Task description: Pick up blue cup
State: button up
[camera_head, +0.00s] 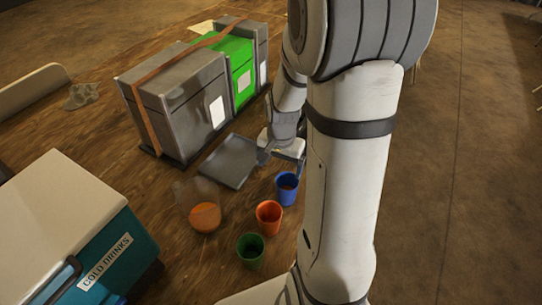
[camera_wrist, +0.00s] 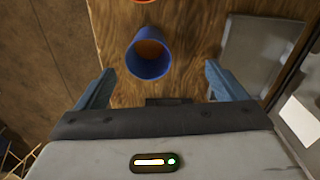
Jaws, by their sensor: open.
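The blue cup (camera_head: 287,188) stands upright on the wooden table, near its right edge in the head view. In the wrist view the blue cup (camera_wrist: 149,58) shows from above at an angle, and its inside looks brownish. My gripper (camera_head: 283,157) is just behind the cup in the head view. In the wrist view its two fingers (camera_wrist: 155,88) are spread wide, with the cup ahead of and roughly between them. Nothing is held. My arm hides part of the table's right side in the head view.
An orange cup (camera_head: 268,217) and a green cup (camera_head: 250,250) stand in a row with the blue one. A grey tray (camera_head: 229,161), strapped cases (camera_head: 183,100) and a cold-drinks cooler (camera_head: 75,230) stand around.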

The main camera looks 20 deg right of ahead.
jog(key=m, duration=0.2)
send_near(286, 188)
jog(key=shift+s+a+r+g, duration=0.3)
jog(key=shift+s+a+r, duration=0.4)
jog(key=shift+s+a, duration=0.1)
jog(key=shift+s+d+f, duration=0.1)
jog(key=shift+d+f, duration=0.05)
jog(key=shift+f, duration=1.85)
jog(key=shift+d+f, duration=0.2)
jog(key=shift+f, duration=1.8)
jog(key=shift+c, duration=0.5)
jog(key=c, duration=1)
jog(key=shift+r, duration=0.15)
